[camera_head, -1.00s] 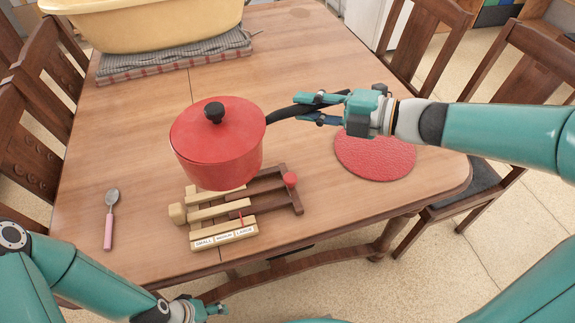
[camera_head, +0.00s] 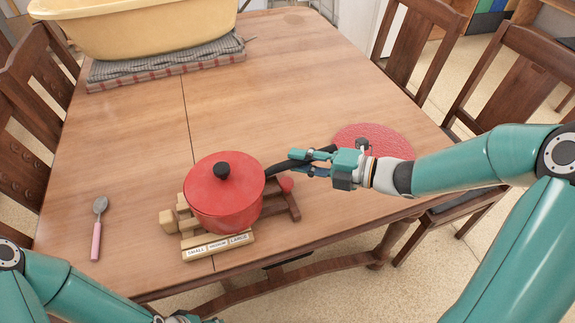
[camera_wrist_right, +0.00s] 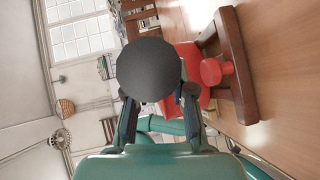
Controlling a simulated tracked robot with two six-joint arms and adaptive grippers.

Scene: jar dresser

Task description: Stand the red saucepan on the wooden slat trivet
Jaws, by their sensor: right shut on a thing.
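The red saucepan (camera_head: 226,198), with its lid and black knob, is upright over the wooden slat trivet (camera_head: 291,206) and hides most of its slats. Its base looks on or very close to the slats; I cannot tell if it touches. My right gripper (camera_head: 303,163) is shut on the saucepan's black handle, to the right of the pan. In the right wrist view the handle's round end (camera_wrist_right: 147,70) hides much of the pan, and the trivet's dark frame (camera_wrist_right: 236,70) shows beside it. My left gripper (camera_head: 183,318) is at the bottom edge, mostly cut off.
A red round mat (camera_head: 374,140) lies behind my right gripper. A spoon with a pink handle (camera_head: 97,232) lies at the left. A yellow tub (camera_head: 140,28) sits on folded cloths (camera_head: 165,66) at the back left. The middle of the table (camera_head: 270,95) is clear. Chairs stand around it.

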